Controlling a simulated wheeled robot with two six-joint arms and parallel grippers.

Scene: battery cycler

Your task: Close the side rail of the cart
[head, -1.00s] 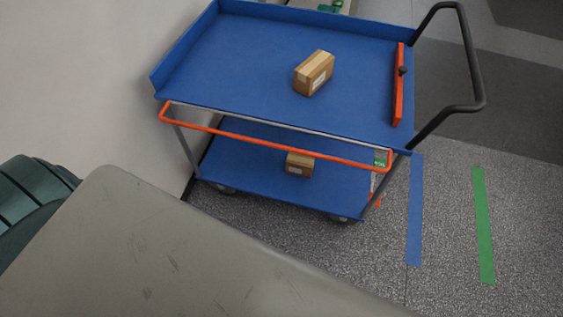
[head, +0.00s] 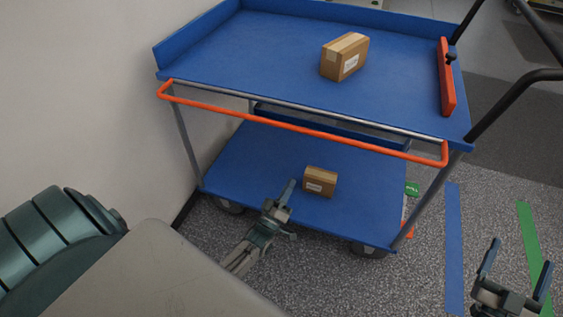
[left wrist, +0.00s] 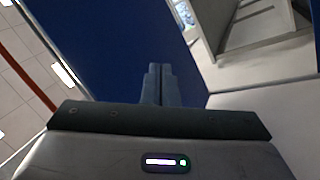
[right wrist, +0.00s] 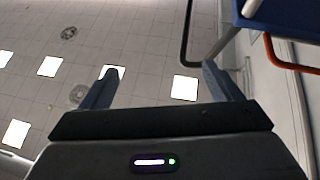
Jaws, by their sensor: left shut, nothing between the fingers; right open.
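The cart (head: 280,55) is blue with two decks. Its orange side rail (head: 290,125) runs along the near long side, hanging slightly below the top deck's edge. The rail also shows at the left of the left wrist view (left wrist: 30,62) and at the upper right of the right wrist view (right wrist: 285,62). My left gripper (head: 287,190) is shut and empty, low in front of the lower deck and below the rail, apart from it. My right gripper (head: 515,262) is open and empty, right of the cart over the floor. Neither touches the rail.
A cardboard box (head: 344,57) sits on the top deck and another (head: 320,181) on the lower deck, near my left gripper. A black handle (head: 510,95) juts out right. Blue tape (head: 453,240) marks open floor.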

